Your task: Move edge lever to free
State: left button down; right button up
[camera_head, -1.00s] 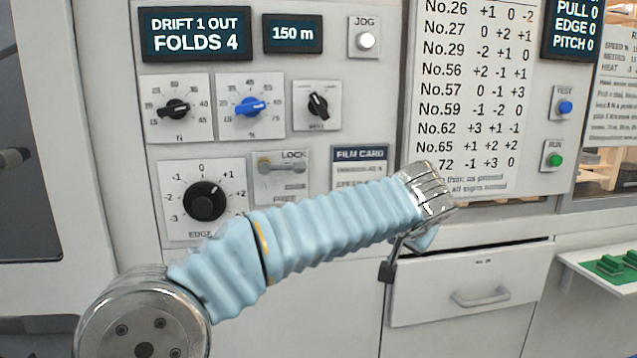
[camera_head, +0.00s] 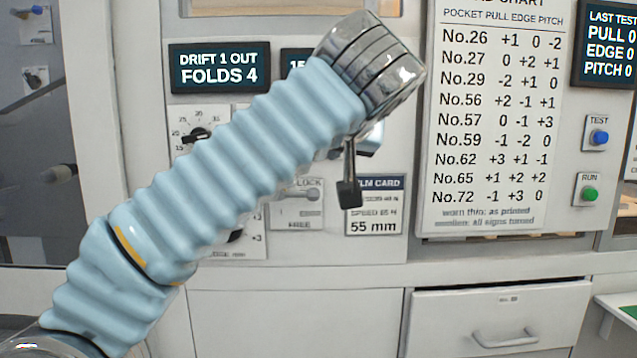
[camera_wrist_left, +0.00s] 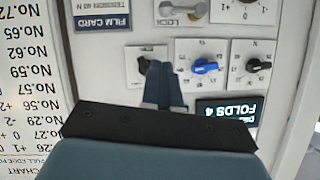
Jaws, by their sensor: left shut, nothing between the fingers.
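The edge lever (camera_head: 307,194) is on a grey plate marked LOCK above and FREE below. It lies roughly level, nearer the LOCK word, and my left arm hides its left part. The lever also shows upside down at the top of the left wrist view (camera_wrist_left: 184,12). My left gripper (camera_head: 349,194) is shut and empty, pointing down in front of the panel, right of the lever and apart from it. In the left wrist view its closed fingers (camera_wrist_left: 163,88) are beside a small black knob (camera_wrist_left: 150,67). My right gripper is not in view.
The EDGE dial (camera_head: 236,236) is mostly hidden behind my left arm. The film card (camera_head: 375,206) is right of the lever plate. A blue-pointer dial (camera_wrist_left: 205,67) shows in the left wrist view. A drawer (camera_head: 500,318) is at lower right.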

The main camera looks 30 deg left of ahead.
aim_at(297, 195)
pick_arm(q)
jog(key=shift+s+f+b+x, duration=0.2)
jog(key=shift+f+x, duration=0.25)
jog(key=shift+x, duration=1.6)
jog(key=shift+s+f+b+x, duration=0.2)
jog(key=shift+f+x, duration=0.25)
jog(key=shift+x, duration=1.6)
jog(key=shift+s+f+b+x, duration=0.2)
jog(key=shift+f+x, duration=0.25)
jog(key=shift+x, duration=1.6)
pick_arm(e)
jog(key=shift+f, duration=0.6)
